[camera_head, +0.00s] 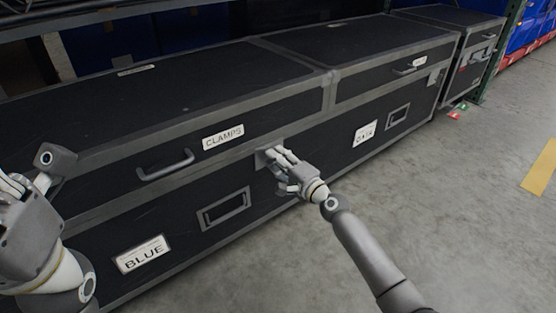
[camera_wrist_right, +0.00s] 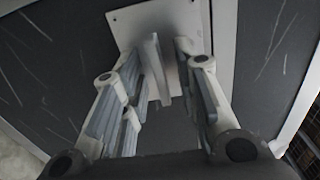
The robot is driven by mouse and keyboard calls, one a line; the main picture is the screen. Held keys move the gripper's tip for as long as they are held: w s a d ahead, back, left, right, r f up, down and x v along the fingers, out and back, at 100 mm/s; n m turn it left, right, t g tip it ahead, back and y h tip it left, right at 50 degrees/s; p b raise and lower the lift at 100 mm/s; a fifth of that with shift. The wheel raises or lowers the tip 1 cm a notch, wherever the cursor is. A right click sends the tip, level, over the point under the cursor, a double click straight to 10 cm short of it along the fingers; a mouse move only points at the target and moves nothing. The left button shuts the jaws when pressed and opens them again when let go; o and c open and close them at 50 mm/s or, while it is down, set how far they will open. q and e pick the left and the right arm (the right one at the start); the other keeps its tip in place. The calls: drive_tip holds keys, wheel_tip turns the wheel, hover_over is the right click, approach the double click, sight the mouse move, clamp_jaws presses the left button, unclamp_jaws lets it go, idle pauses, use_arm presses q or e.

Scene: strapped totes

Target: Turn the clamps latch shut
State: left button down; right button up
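The black case with grey edging has a lid (camera_head: 150,100) with a white CLAMPS label (camera_head: 223,137). Its latch plate (camera_head: 262,160) sits at the lid seam right of the label, mostly hidden by my right gripper (camera_head: 277,158). In the right wrist view the pale latch plate (camera_wrist_right: 188,22) carries an upright grey latch tab (camera_wrist_right: 156,68). My right gripper's fingers (camera_wrist_right: 160,65) stand on either side of the tab, with a gap visible on its right; contact on the left is unclear. My left gripper (camera_head: 15,190) is cut off at the left edge, apart from the latch.
The lid has a bar handle (camera_head: 166,166); the lower front has a recessed handle (camera_head: 224,208) and a BLUE label (camera_head: 142,254). Another case (camera_head: 470,60) stands beyond.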

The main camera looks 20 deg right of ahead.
drive_tip(key=shift+s, duration=0.1)
drive_tip(key=v, duration=1.1)
drive_tip(key=shift+s+d, duration=0.15)
drive_tip(key=shift+s, duration=0.25)
